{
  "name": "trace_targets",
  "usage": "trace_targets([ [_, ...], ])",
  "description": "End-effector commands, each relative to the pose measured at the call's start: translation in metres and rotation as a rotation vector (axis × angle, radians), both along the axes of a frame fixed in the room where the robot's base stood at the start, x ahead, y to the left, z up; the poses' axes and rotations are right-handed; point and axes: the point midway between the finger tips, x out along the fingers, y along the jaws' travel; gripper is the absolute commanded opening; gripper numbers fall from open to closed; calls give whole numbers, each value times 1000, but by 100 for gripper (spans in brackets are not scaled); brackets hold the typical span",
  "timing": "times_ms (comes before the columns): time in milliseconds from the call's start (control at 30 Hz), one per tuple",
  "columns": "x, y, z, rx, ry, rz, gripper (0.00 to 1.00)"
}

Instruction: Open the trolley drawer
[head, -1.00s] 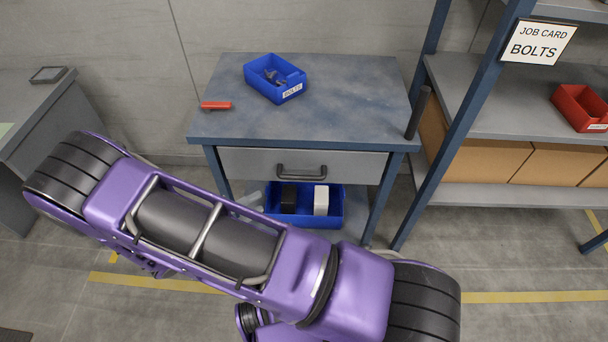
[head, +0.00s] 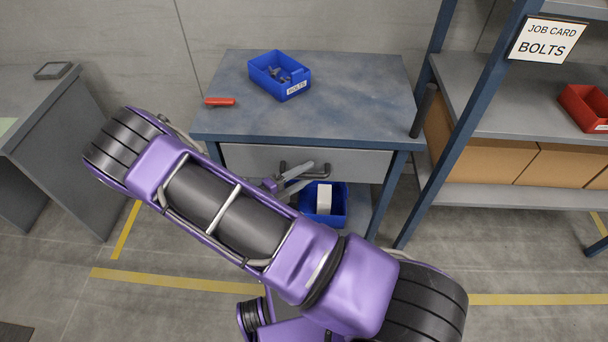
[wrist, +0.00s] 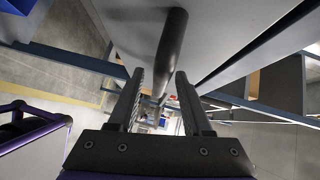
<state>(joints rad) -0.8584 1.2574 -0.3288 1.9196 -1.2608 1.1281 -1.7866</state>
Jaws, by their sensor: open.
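The trolley (head: 310,105) stands against the wall with a blue-grey top. Its grey drawer (head: 245,160) looks shut, its front flush under the top. The dark bar handle (head: 322,171) is on the middle of the drawer front, partly hidden by my gripper. My gripper (head: 308,174) is open in front of the handle. In the wrist view, the handle (wrist: 171,45) runs down the picture between the lines of my gripper's two fingers (wrist: 158,76), close to the tips. I cannot tell whether either finger touches it.
A blue bolts bin (head: 280,75) and a red-handled item (head: 219,101) lie on the trolley top. A blue bin (head: 336,212) sits on the lower shelf. Shelving (head: 480,110) stands close on the right, a grey bench (head: 50,130) on the left.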

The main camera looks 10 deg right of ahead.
Motion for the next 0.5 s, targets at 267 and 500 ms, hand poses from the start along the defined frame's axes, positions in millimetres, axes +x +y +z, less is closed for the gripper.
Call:
trace_targets([
  [267,0,0,0,0,0,0,35],
  [500,0,0,0,0,0,0,0],
])
